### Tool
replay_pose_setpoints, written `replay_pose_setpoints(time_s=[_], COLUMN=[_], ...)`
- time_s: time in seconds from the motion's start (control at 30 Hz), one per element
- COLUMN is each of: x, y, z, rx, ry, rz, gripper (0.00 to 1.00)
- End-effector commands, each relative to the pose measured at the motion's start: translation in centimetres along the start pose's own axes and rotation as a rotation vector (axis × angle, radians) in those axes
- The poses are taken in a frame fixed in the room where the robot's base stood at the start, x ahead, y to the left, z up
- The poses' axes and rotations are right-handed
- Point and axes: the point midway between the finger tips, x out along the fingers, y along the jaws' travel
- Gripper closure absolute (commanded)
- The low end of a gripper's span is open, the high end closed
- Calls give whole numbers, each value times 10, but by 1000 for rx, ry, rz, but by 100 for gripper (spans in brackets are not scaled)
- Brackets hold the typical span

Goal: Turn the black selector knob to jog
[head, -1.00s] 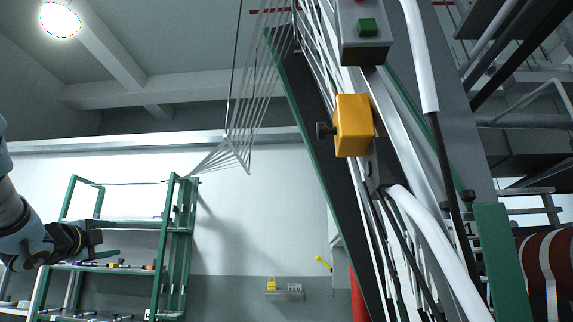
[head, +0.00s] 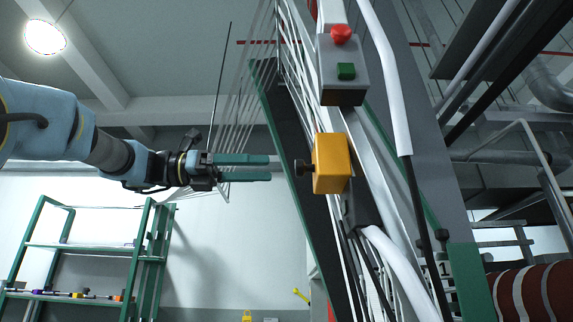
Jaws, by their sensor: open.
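The black selector knob (head: 302,167) sticks out from the left side of a yellow box (head: 332,163) in the middle of the head view. Its setting and any jog marking cannot be read from this angle. My gripper (head: 268,167) reaches in from the left, with its two teal fingers pointing right. The fingers are open, with a narrow gap between them, and empty. In the picture their tips end a little left of the knob, apart from it, at about its height.
A grey button box with a red button (head: 341,34) and a green button (head: 347,71) is above the yellow box. A slanted green-edged frame (head: 297,160), white webbing strands and a thick white hose (head: 386,75) surround it. A green rack (head: 95,245) stands at lower left.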

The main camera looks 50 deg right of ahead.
Motion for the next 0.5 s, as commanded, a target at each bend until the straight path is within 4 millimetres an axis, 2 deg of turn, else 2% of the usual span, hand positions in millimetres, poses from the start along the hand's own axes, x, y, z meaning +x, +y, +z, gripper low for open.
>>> replay_pose_setpoints(time_s=[0.03, 0.2, 0.33, 0.5], x=[11, 39, 53, 60], y=[-1, -1, 0, 0], z=[3, 3, 2, 0], rx=[-1, -2, -2, -2], ry=[0, -1, -2, -1], rz=[-4, -2, 0, 2], gripper=[28, 28, 28, 28])
